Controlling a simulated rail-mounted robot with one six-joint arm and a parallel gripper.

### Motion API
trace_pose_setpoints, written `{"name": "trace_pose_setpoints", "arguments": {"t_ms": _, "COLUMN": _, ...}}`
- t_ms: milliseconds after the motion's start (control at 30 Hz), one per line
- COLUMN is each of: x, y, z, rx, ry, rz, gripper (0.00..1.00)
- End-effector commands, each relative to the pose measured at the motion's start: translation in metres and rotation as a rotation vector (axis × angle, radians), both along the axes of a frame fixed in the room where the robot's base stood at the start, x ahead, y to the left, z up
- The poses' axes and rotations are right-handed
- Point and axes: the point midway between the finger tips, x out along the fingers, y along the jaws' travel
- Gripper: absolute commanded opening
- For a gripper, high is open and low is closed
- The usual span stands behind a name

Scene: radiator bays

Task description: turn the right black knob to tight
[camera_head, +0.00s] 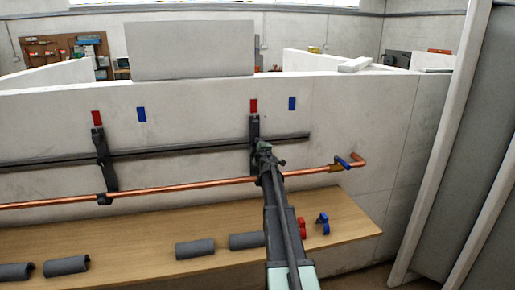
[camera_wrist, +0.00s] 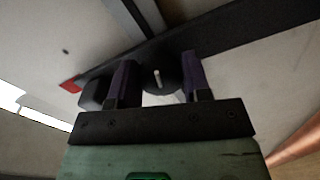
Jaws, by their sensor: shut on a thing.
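The right black knob (camera_wrist: 150,81) sits between my gripper's two dark purple fingers in the wrist view. A short pale mark shows on its face, pointing nearly straight up and down in that picture. My gripper (camera_wrist: 158,82) is shut on the knob from both sides. In the head view my gripper (camera_head: 265,152) is at the right black bracket (camera_head: 254,128), and my arm and gripper hide the knob there. A red tag (camera_head: 253,106) is above this bracket, with a blue tag (camera_head: 292,103) to its right.
A copper pipe (camera_head: 190,188) runs below a dark rail (camera_head: 200,150) along the white wall. The left bracket (camera_head: 105,165) stands apart. A wooden bench (camera_head: 140,228) holds dark pipe sleeves (camera_head: 195,247) plus red (camera_head: 302,227) and blue (camera_head: 323,224) pieces.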

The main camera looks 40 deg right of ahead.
Motion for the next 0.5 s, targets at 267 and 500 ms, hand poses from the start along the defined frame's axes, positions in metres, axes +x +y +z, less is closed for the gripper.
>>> {"name": "trace_pose_setpoints", "arguments": {"t_ms": 267, "x": -0.0006, "y": 0.0007, "z": -0.0016, "rx": 0.234, "ry": -0.106, "rz": 0.000, "gripper": 0.21}}
{"name": "trace_pose_setpoints", "arguments": {"t_ms": 500, "x": -0.0004, "y": 0.0012, "z": -0.0021, "rx": 0.415, "ry": -0.189, "rz": 0.000, "gripper": 0.21}}
